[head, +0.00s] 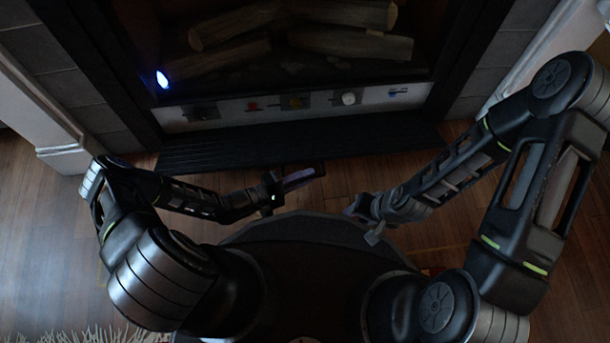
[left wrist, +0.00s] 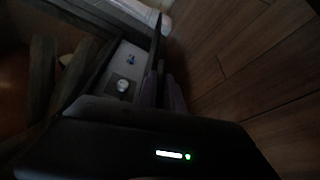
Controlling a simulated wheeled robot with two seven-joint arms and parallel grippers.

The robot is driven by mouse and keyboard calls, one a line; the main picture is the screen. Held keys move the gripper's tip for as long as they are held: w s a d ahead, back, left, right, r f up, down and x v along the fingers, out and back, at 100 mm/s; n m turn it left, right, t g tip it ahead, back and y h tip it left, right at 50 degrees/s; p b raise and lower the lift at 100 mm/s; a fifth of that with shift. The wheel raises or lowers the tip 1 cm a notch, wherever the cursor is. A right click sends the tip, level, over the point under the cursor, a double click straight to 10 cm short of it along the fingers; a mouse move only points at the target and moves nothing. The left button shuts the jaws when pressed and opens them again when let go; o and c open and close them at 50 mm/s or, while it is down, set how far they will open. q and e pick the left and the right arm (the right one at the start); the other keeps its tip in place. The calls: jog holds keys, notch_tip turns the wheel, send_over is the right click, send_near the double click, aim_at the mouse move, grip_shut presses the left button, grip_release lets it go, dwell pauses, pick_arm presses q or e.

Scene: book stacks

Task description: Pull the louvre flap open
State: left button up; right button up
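The louvre flap (head: 300,139) is a long black slatted panel at the foot of the fireplace, below the strip of controls. In the head view it reaches out toward me over the floor, lowered rather than upright. In the left wrist view a dark edge, probably the flap's, runs beside the controls. My left gripper (head: 303,177) is in front of the flap, near its middle and apart from it in the head view. Its fingers (left wrist: 164,92) look close together, but any gap is too dark to judge. My right gripper (head: 358,207) is further right and nearer me; its fingers are unclear.
A pale control strip (head: 300,104) with several knobs runs above the flap. Logs (head: 350,44) lie in the firebox, with a blue-white light (head: 162,79) at left. A white surround (head: 62,145) stands at left. Wooden floor (head: 385,180) is clear before the flap.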

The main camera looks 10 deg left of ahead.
pick_arm(q)
jog(key=shift+o, duration=0.9)
jog(key=shift+a, duration=0.1)
jog(key=shift+s+a+r, duration=0.15)
jog(key=shift+a, duration=0.1)
jog(key=p+v, duration=0.2)
jog(key=v, duration=0.5)
jog(key=shift+p, duration=0.3)
